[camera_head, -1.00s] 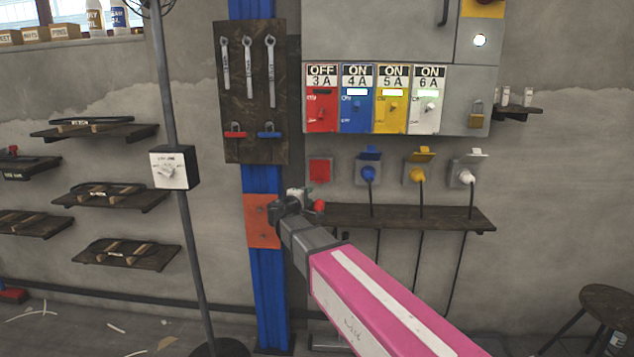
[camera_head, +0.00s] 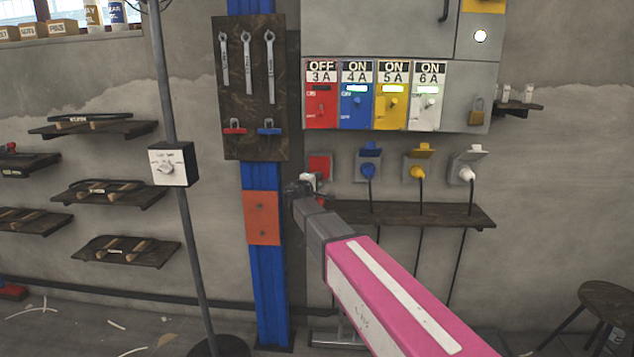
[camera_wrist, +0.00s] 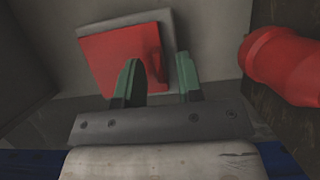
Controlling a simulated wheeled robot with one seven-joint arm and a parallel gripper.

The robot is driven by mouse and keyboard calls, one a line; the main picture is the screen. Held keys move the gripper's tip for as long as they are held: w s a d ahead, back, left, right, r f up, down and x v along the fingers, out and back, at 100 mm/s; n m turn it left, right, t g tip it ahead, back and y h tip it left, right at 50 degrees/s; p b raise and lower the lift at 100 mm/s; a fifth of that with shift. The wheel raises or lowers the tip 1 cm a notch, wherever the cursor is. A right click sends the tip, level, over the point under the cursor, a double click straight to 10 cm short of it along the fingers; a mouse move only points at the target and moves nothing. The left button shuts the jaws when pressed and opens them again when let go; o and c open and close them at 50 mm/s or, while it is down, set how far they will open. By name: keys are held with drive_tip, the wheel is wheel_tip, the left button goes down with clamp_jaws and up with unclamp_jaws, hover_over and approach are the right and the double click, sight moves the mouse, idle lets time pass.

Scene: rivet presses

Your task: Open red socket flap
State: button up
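The red socket flap (camera_head: 319,163) is on the wall at the left end of the socket row, under the red switch, and looks shut. In the wrist view the red flap (camera_wrist: 105,62) fills the upper left on its grey plate, and a raised lip shows at its right side. My gripper (camera_head: 308,184) is just below the flap in the head view. In the wrist view its two greenish fingers (camera_wrist: 158,78) are apart with nothing held. The left finger overlaps the flap's lower right part; I cannot tell whether it touches.
A red plug (camera_wrist: 283,66) lies right of the fingers, near the dark shelf (camera_head: 420,214). The blue (camera_head: 368,168), yellow (camera_head: 417,170) and white (camera_head: 467,172) sockets hold plugs with flaps raised. The red switch (camera_head: 321,108) reads OFF. A blue post (camera_head: 263,280) stands left.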

drive_tip(key=shift+c, duration=0.3)
clamp_jaws()
